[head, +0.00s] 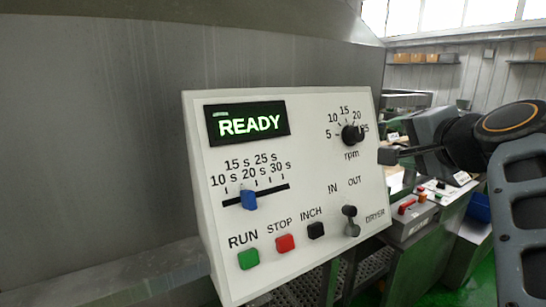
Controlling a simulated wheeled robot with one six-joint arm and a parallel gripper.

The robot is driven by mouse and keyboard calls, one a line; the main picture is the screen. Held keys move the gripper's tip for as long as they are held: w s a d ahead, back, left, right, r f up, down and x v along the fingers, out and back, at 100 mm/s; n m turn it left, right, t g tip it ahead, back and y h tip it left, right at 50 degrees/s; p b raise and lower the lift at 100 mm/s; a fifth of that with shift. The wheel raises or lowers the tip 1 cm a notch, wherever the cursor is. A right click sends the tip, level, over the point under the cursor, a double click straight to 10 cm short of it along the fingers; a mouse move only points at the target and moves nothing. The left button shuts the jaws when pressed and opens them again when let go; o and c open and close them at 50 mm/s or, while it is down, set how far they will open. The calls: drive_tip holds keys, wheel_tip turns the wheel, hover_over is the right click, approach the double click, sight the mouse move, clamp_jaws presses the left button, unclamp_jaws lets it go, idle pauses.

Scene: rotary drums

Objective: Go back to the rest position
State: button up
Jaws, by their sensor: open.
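A white control panel (300,225) faces me, with a green-lit display (249,123) reading READY. It carries a black rpm knob (352,135), a blue slider (249,200) left of the middle of its slot, a green RUN button (248,259), a red STOP button (285,243), a black INCH button (316,230) and an IN/OUT lever (350,221). My gripper (388,156) is at the panel's right edge in the picture, right of and slightly below the knob, apart from it and holding nothing visible. Its fingers are dark and small, seen nearly from the side.
A large grey metal wall (90,150) fills the left behind the panel. At right stands a green bench (425,255) with another control box (411,222). Shelves with brown boxes (420,57) are at the back, below windows. Green floor shows at lower right.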

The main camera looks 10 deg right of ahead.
wheel_tip(320, 180, down, 22)
drive_tip(key=s+a+n+g+h, duration=0.1)
drive_tip(key=s+a+n+g, duration=0.1)
drive_tip(key=n+g, duration=0.4)
drive_tip(key=s+a+f+n+g, duration=0.2)
drive_tip(key=s+a+f+n, duration=0.1)
drive_tip(key=f, duration=0.3)
drive_tip(key=s+a+f+n+g, duration=0.2)
drive_tip(key=s+a+f+n, duration=0.1)
drive_tip(key=a+f, duration=0.3)
drive_tip(key=shift+f+n, duration=0.5)
drive_tip(key=shift+a+r+n, duration=0.15)
drive_tip(key=shift+a+n, duration=0.15)
drive_tip(key=shift+a, duration=0.25)
drive_tip(key=shift+c, duration=0.3)
